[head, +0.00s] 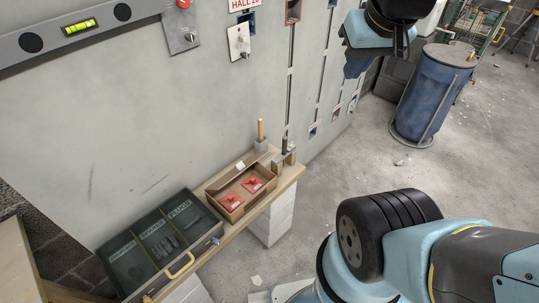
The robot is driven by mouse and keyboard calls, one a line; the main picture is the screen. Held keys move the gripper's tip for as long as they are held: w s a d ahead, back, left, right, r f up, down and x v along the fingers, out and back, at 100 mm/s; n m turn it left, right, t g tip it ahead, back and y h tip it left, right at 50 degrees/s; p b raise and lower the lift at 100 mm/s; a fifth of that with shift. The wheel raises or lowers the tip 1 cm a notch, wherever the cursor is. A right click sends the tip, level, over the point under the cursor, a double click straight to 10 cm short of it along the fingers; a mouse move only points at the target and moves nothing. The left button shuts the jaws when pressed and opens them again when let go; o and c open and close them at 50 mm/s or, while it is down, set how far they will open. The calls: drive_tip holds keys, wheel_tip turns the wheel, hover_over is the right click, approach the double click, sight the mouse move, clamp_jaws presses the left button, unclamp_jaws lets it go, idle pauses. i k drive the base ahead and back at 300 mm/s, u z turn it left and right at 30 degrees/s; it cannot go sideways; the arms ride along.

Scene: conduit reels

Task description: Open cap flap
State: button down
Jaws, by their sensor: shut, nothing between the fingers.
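I cannot tell for certain which thing is the cap flap. A case (148,280) with a dark see-through lid (160,240) lies at lower left; the lid looks shut. Its compartments carry labels, one reading like "PLUGS", and a yellow handle (181,266) is on its front. Small framed fittings sit on the wall, one red-framed (293,11) and one blue-framed (313,130); they are too small to tell whether any has a flap. Blue and black parts of my arm show at the top and lower right. My gripper's fingers do not show.
An open wooden box (211,198) with red parts (253,184) stands on a narrow shelf (290,178) along the grey wall panel (150,110). A wooden-handled tool (261,132) stands behind it. A blue drum (431,92) is at back right. The concrete floor between is mostly clear.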

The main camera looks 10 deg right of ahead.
sight(241, 166)
drive_tip(key=k, duration=1.25)
drive_tip(key=u, duration=1)
drive_tip(key=i, duration=1)
drive_tip(key=u, duration=0.05)
